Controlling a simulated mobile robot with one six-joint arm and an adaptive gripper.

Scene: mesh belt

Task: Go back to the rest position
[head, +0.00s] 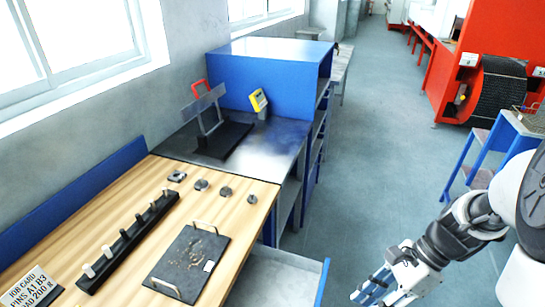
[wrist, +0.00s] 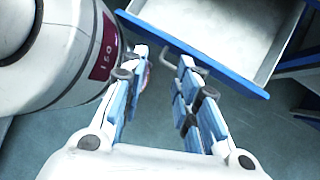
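My gripper (head: 374,290) hangs at the lower right of the head view, over the floor to the right of the workbench. In the wrist view my gripper (wrist: 163,60) has its two blue-padded fingers apart with nothing between them. An open grey drawer (wrist: 205,30) with a blue front edge lies beyond the fingertips there. I cannot tell how far the fingertips are from it. My own arm link fills the upper left of the wrist view.
The wooden bench (head: 227,218) carries a black pin rack (head: 128,242), a dark tray (head: 190,262) and several small metal parts. The open drawer (head: 290,262) juts out from the bench. A blue-legged stand (head: 478,160) is at right. Grey floor (head: 385,130) between is clear.

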